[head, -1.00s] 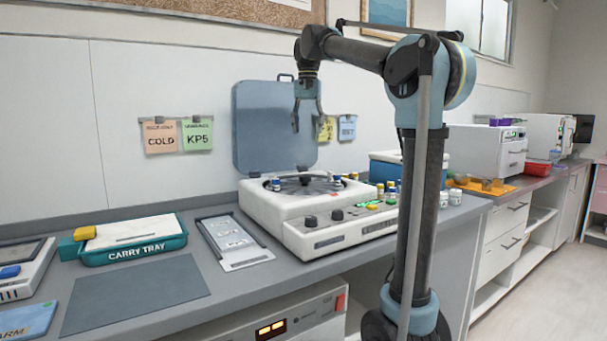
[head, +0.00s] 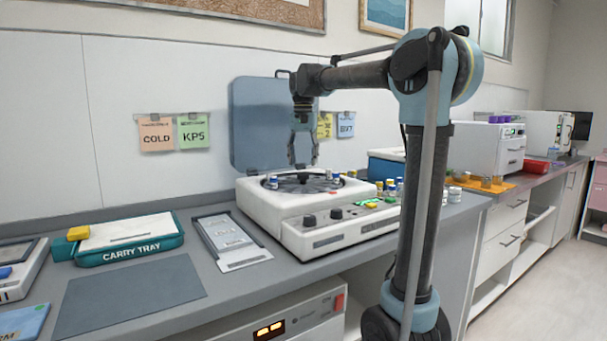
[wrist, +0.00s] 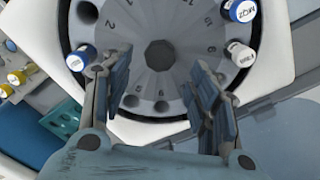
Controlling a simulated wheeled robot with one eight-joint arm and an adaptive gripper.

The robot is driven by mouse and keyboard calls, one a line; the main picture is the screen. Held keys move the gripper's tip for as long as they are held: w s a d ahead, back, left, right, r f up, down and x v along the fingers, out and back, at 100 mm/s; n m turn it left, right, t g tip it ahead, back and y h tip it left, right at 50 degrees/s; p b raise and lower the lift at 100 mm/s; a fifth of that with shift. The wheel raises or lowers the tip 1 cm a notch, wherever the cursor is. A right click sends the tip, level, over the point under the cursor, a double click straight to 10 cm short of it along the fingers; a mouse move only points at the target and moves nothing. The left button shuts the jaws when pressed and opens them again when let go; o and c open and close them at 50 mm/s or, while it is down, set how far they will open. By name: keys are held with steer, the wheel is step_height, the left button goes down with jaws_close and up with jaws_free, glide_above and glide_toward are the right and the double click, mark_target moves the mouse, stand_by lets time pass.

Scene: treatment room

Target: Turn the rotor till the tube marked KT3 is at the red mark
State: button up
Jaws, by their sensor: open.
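The rotor (wrist: 190,38) is a grey disc with numbered holes and a dark hub, inside the white centrifuge (head: 292,212), whose blue-grey lid (head: 258,140) stands open. In the wrist view a blue-capped tube (wrist: 242,10) and a white-capped tube (wrist: 240,52) sit at the rotor's right. Another blue-capped tube (wrist: 80,58) sits at its left. The cap lettering is too small to read surely, so I cannot tell which is KT3. A small red spot (head: 332,193) shows on the centrifuge rim. My gripper (wrist: 160,65) is open and empty above the rotor.
Several capped tubes (head: 388,187) stand right of the centrifuge near a blue box (head: 383,168). A carry tray (head: 130,241), a grey mat (head: 130,295) and a flat panel (head: 232,240) lie to the left. The open lid stands close behind my gripper.

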mark_target(303, 174)
steer(key=shift+f, duration=2.45)
steer(key=shift+c, duration=0.6)
jaws_close()
